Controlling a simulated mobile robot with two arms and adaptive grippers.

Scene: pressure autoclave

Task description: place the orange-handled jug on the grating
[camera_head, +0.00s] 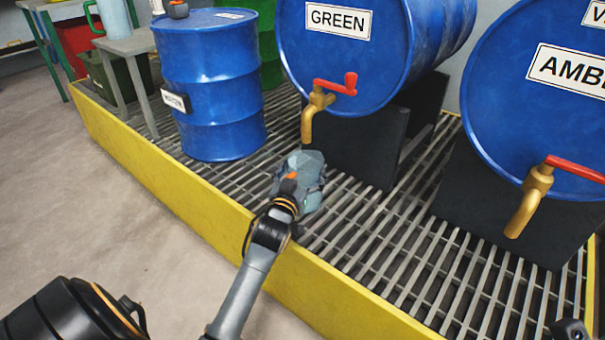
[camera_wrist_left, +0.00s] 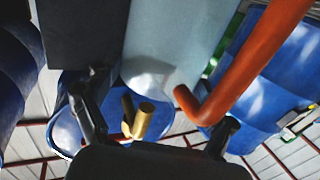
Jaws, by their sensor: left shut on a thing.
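The pale blue-grey jug (camera_head: 312,172) is over the grating (camera_head: 365,235), in front of and below the tap (camera_head: 312,112) of the GREEN drum. Its orange handle faces my arm and is partly covered by my left gripper (camera_head: 290,184), which is shut on it. I cannot tell whether the jug's base touches the grating. In the left wrist view the jug's wall (camera_wrist_left: 180,40) and orange handle (camera_wrist_left: 255,65) loom large above my fingers. My right gripper does not show clearly.
The GREEN drum (camera_head: 345,75) and AMBER drum (camera_head: 540,105) lie on dark stands with red-handled taps. An upright blue drum (camera_head: 215,95) stands at left. A yellow rim (camera_head: 165,170) borders the grating. Another jug (camera_head: 114,17) stands on a grey table. Grating at centre right is clear.

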